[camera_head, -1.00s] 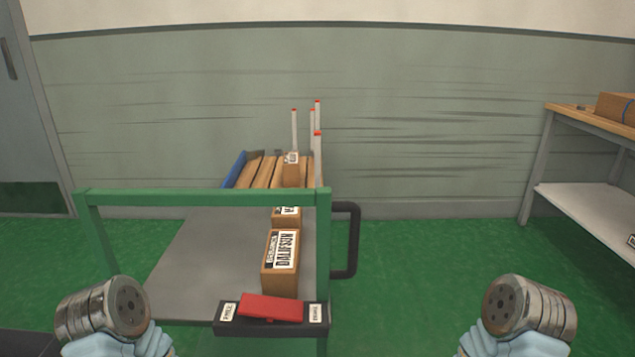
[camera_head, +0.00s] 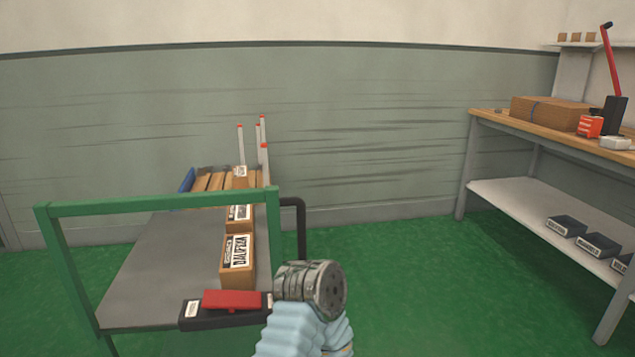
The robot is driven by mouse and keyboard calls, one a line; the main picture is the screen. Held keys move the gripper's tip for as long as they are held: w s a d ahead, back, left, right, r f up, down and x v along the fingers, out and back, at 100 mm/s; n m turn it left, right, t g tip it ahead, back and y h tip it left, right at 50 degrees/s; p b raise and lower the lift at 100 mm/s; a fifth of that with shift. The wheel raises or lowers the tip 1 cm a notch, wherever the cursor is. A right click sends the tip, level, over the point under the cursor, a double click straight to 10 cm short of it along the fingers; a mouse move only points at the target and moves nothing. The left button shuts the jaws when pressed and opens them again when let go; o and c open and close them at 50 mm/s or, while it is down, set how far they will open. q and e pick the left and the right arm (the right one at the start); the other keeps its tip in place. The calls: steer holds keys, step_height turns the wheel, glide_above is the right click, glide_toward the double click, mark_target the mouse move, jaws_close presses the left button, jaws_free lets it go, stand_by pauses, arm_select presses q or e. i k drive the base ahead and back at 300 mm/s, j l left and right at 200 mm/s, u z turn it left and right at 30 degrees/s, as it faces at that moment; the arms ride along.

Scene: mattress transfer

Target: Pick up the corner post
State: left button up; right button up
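Several slim pale corner posts with red tips stand upright at the back of the scene, around a wooden pallet (camera_head: 203,182). One post (camera_head: 241,146) is at the left, and the nearest post (camera_head: 265,165) is at the right. Their lower ends are partly hidden by boxes and the cart frame. One of my arm links, a metal joint with a pale blue sleeve, shows at the bottom centre, well in front of the posts. I cannot tell which arm it is. No gripper fingers show, and nothing of mine touches a post.
A green-framed cart (camera_head: 155,204) with a grey deck stands in front of the pallet, carrying cardboard boxes (camera_head: 238,262) and a red-topped device (camera_head: 232,299). A workbench (camera_head: 540,131) with a lower shelf is at the right. Green floor between cart and bench is clear.

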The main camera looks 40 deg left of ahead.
mark_target(263, 146)
steer(key=i+l+z, duration=0.2)
steer(key=i, duration=0.3)
steer(key=i+l+z, duration=0.2)
steer(key=i, duration=0.35)
steer(key=i+u, duration=0.3)
steer(key=u, duration=0.2)
steer(key=i+u, duration=0.3)
steer(key=u, duration=0.15)
steer(key=i+u, duration=0.3)
steer(key=i, duration=0.15)
steer(key=i+u, duration=0.65)
steer(key=i+l+u, duration=0.2)
steer(key=u, duration=0.15)
steer(key=i+l+u, duration=0.3)
steer(key=i+j, duration=0.05)
steer(key=i, duration=0.05)
